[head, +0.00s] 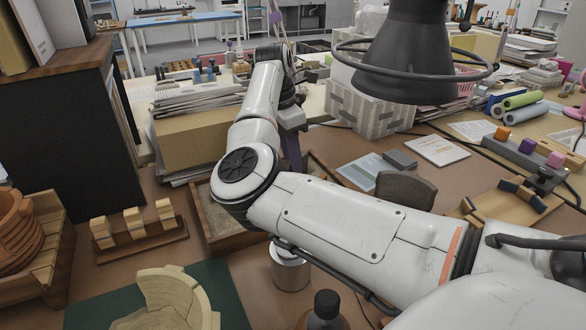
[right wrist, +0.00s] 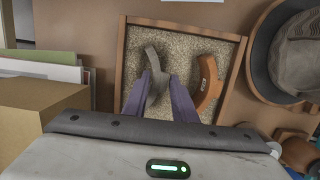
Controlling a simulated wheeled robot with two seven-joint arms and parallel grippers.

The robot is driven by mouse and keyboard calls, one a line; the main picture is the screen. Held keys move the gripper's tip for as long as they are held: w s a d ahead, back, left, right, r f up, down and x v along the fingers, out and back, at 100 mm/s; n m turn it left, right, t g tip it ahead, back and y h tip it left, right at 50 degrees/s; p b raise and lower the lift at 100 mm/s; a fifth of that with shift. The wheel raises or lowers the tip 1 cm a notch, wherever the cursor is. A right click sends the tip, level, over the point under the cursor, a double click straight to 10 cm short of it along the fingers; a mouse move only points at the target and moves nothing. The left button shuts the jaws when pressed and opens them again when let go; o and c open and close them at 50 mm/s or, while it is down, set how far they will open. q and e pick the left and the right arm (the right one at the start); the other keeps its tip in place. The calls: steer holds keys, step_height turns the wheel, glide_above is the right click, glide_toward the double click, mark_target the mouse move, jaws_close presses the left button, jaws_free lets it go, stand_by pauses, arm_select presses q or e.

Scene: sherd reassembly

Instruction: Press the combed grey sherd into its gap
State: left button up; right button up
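The grey sherd (right wrist: 156,78), a curved piece, lies in a wooden tray of sand (right wrist: 122,62) in the right wrist view. My right gripper (right wrist: 162,76) is over the tray with its purple fingers apart, one on each side of the sherd. The left finger looks very close to it; I cannot tell whether they touch. Combing is too small to make out. In the head view my right gripper (head: 292,152) is partly hidden behind my arm. A cream, partly built vessel (head: 168,300) with a broken, open rim stands on a green mat (head: 228,290). My left gripper is out of view.
An orange-brown sherd (right wrist: 207,84) lies in the sand to the right. A cardboard box (right wrist: 35,115) stands left of the tray. A dark lamp (head: 415,55) hangs at the upper right. A metal can (head: 290,270) and a dark bottle (head: 326,308) stand near the mat.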

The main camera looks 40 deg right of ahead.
steer(key=c, duration=0.4)
steer(key=shift+c, duration=0.2)
steer(key=shift+r, duration=0.15)
steer(key=shift+r+p, duration=1.5)
steer(key=shift+r, duration=0.5)
steer(key=shift+r+p, duration=0.9)
steer(key=shift+r, duration=0.5)
